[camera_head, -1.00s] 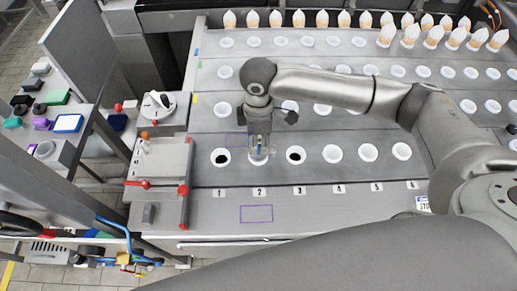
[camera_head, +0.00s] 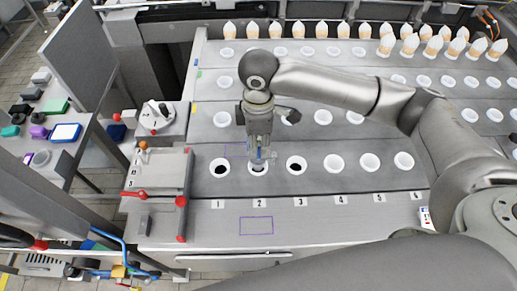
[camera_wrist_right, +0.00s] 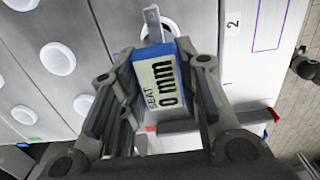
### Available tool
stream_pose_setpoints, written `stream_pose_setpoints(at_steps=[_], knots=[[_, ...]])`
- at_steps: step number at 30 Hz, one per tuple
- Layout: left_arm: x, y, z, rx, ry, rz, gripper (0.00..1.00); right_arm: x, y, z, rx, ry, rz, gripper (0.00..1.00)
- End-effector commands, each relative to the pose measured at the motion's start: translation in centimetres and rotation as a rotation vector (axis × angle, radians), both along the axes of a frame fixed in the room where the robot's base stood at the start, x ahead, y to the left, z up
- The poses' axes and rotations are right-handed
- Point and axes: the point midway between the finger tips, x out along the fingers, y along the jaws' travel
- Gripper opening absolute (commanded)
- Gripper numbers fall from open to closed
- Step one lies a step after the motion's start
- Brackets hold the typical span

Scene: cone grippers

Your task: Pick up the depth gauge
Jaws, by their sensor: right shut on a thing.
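The depth gauge (camera_wrist_right: 163,85) is a block with a blue edge and a pale display reading "SEAT 0 mm". In the right wrist view it sits between the fingers of my right gripper (camera_wrist_right: 160,95), which is shut on it. A metal strip (camera_wrist_right: 152,22) extends from it over a white ring. In the head view my right gripper (camera_head: 260,150) is just above the white-rimmed socket 2 (camera_head: 258,172), and a bit of blue shows between its fingers. Whether the gauge's tip is still in the socket is unclear. My left gripper is not in view.
Sockets 1 (camera_head: 219,168) and 3 (camera_head: 296,166) are on either side, with dark openings. A grey box with red knobs (camera_head: 160,185) stands left. Rows of pale cones (camera_head: 300,30) stand at the back. A purple outline (camera_head: 256,226) marks bare panel in front.

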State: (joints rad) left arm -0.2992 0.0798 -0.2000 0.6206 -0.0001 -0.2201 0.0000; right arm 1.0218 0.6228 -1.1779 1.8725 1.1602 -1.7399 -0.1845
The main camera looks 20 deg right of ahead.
Motion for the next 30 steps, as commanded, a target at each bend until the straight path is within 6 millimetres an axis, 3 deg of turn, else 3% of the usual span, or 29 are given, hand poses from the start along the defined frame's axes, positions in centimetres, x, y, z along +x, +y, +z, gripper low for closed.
stream_pose_setpoints(at_steps=[4, 9, 18, 24, 30], knots=[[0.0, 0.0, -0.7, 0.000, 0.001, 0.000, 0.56, -1.8, 0.4, 1.8, 0.001, -0.002, 0.007, 0.00], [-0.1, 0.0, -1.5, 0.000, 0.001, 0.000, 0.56, -4.8, 1.2, 5.6, 0.004, -0.005, 0.010, 0.00], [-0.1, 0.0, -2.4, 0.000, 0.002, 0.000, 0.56, -11.3, 2.6, 8.6, 0.001, -0.002, 0.008, 0.00], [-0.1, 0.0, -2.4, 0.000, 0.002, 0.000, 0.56, -13.2, 2.9, 9.5, 0.000, 0.000, 0.004, 0.00], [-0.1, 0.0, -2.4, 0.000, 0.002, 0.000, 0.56, -13.7, 3.0, 9.7, 0.000, 0.002, 0.002, 0.00]])
